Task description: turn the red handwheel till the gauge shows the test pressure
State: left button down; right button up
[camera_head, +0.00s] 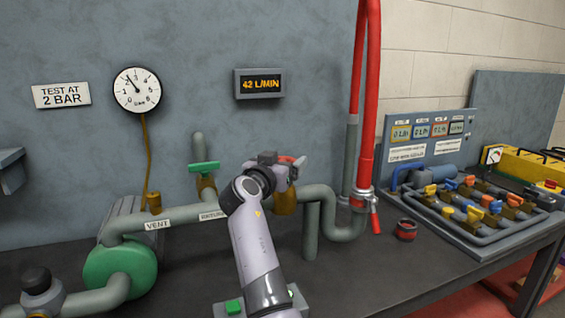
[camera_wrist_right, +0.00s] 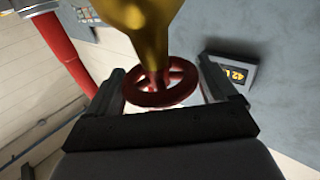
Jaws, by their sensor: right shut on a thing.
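The red handwheel (camera_wrist_right: 160,97) sits on a brass valve body (camera_wrist_right: 142,22) in the right wrist view. In the head view only a bit of its red rim (camera_head: 288,159) shows behind my right gripper (camera_head: 283,170). My right gripper, also in the wrist view (camera_wrist_right: 160,88), is shut on the handwheel, with a finger on each side. The round white gauge (camera_head: 137,90) hangs on the wall, its needle pointing up and left; the exact reading is too small to tell. A sign (camera_head: 62,95) beside it reads "TEST AT 2 BAR". My left gripper is not in view.
A green-handled valve (camera_head: 204,168) stands left of my right gripper on the grey pipes (camera_head: 180,218). A red hose (camera_head: 368,100) rises to the right. A display (camera_head: 260,84) reads 42 L/MIN. A rack of coloured valves (camera_head: 470,205) fills the bench's right side.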

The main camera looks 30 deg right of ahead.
jog(key=shift+d+r+n+t+y+p, duration=0.1)
jog(key=shift+n+t+y+p, duration=0.55)
jog(key=shift+t, duration=0.25)
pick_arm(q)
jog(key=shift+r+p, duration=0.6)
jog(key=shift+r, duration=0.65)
pick_arm(e)
jog(key=shift+n+t+y, duration=0.55)
jog(key=shift+n+t, duration=0.1)
jog(key=shift+t, duration=0.05)
jog(key=o, duration=0.8)
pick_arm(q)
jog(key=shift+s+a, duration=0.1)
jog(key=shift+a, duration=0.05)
pick_arm(e)
jog(key=shift+o, duration=0.2)
jog(key=shift+s, duration=0.1)
